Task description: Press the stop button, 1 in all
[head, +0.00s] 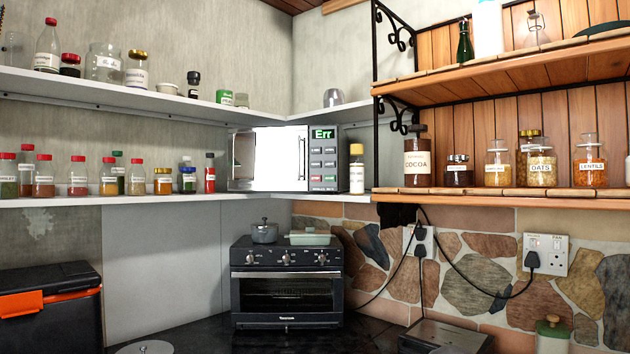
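A silver microwave (270,160) stands on the lower white shelf in the corner, with its door shut. Its green display (322,133) reads "Err". Below the display is a panel (323,168) of small buttons in two columns, some reddish and some green. The labels are too small to read, so I cannot tell which one is the stop button. My gripper is not in view.
A bottle with a yellow cap (356,168) stands just right of the microwave's panel. Spice jars (109,177) line the shelf to its left. A black oven (286,283) with pots on top stands below. Wooden shelves (500,195) with jars are at right.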

